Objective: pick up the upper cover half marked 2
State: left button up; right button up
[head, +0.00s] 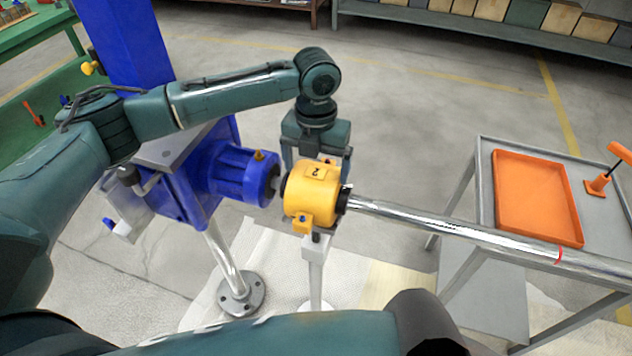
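The yellow upper cover half marked 2 (311,186) sits around the near end of the shiny shaft (450,225), at the centre of the head view. Its "2" is on a raised top pad. My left gripper (317,163) comes down from above and behind the cover. Its two fingers are spread wide, one near each end of the cover, and the cover partly hides their tips. I cannot see clear contact between fingers and cover. My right gripper is out of view; only part of my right arm shows at the bottom.
A blue motor housing (243,176) stands close to the cover's left. A pale support post (315,270) stands beneath the cover. A grey cart (485,175) at right carries an orange tray (538,196) and an orange handled device (598,184). Shelves with boxes (560,20) line the back.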

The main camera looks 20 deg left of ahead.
pick_arm(q)
jog(key=c, duration=1.1)
jog(key=shift+o, duration=0.2)
jog(key=shift+r, duration=0.15)
